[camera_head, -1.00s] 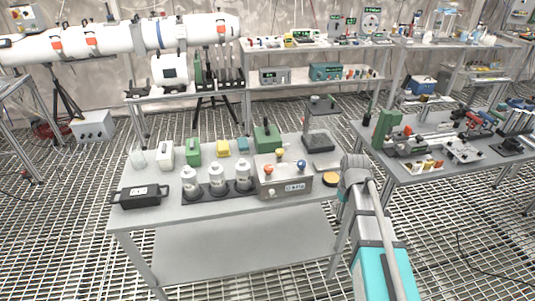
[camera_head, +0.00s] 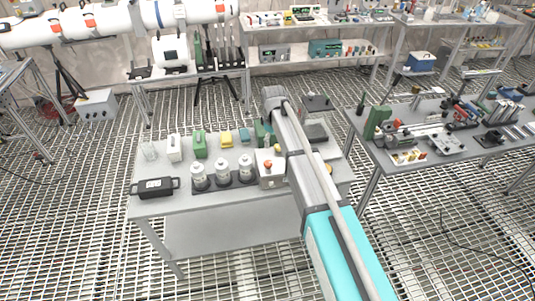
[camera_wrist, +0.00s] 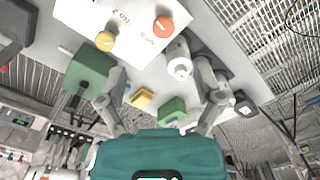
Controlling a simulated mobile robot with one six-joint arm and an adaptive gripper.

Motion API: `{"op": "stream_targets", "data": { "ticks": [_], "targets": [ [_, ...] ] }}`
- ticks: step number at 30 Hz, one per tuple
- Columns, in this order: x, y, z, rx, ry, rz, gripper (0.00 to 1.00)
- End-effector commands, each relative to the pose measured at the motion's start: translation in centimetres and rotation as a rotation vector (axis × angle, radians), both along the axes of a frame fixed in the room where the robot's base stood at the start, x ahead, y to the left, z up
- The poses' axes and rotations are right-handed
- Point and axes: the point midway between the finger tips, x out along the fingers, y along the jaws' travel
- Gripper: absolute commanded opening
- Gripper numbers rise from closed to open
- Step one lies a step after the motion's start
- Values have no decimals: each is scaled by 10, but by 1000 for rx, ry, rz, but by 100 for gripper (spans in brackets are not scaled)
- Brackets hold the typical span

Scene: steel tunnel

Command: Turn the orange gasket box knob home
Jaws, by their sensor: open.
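The gasket box is a light grey box (camera_head: 266,180) on the near table, partly hidden behind my arm. Its orange-red round knob (camera_head: 268,164) sits on top. In the wrist view the box panel (camera_wrist: 135,25) fills the upper middle, with the orange knob (camera_wrist: 164,27) and a yellow knob (camera_wrist: 105,41) on it. My gripper (camera_wrist: 162,82) is open and empty, its fingers spread apart. The orange knob lies beyond the fingertips, apart from them. The blue knob is hidden in the head view. My gripper does not show clearly there.
White capped bottles (camera_head: 222,170) stand in a dark rack left of the box. A black case (camera_head: 155,187) lies at the table's left end. A green block (camera_wrist: 90,72) is close to one finger.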

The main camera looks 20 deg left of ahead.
Motion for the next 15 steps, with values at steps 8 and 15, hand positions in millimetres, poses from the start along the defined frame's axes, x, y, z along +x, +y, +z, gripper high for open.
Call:
{"op": "stream_targets", "data": {
  "ticks": [8,15],
  "targets": [
    [0,20,12,0,0,50,85],
    [-1,20,11,0,0,49,85]
  ]
}}
